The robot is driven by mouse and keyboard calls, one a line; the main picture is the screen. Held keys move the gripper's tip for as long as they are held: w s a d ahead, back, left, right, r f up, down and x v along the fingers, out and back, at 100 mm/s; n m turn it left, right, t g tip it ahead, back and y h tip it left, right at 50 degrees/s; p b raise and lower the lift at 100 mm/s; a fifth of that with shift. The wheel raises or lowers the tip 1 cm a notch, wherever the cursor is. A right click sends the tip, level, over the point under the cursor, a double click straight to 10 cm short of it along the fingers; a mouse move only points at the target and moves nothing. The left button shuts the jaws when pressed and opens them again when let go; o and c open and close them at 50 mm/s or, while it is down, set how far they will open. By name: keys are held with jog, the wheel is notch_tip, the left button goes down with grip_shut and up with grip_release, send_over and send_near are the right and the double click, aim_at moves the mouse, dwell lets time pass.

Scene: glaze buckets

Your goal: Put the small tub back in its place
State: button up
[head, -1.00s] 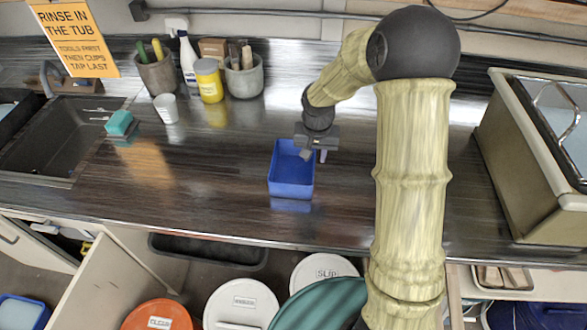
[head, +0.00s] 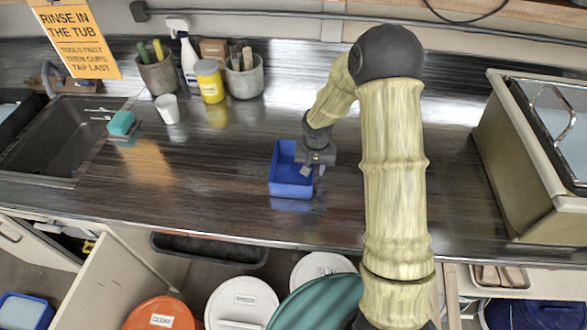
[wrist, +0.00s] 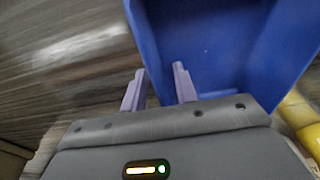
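The small blue tub (head: 284,178) stands upright on the dark wood-look counter, open at the top and looking empty. My gripper (head: 312,170) is at its right wall, pointing down. In the wrist view the tub (wrist: 225,40) fills the upper right. There my gripper (wrist: 158,82) has its two pale purple fingers apart, one outside the tub wall and one over the inside. The wall's edge runs between them, and I see no grip on it. Whether a finger touches the wall is not clear.
Tool pots, a spray bottle (head: 188,62), a yellow jar (head: 209,80) and a white cup (head: 167,108) stand at the back left. A sink (head: 72,140) with a teal sponge (head: 121,123) beside it is at left. A large bin-like unit (head: 520,170) stands at right. Lidded buckets (head: 242,303) sit below the counter.

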jog(key=shift+f, duration=0.1)
dwell(0.4)
grip_shut()
notch_tip(320, 180, up, 10)
jog(key=shift+r+b, duration=0.1)
jog(key=shift+b, duration=0.65)
dwell(0.6)
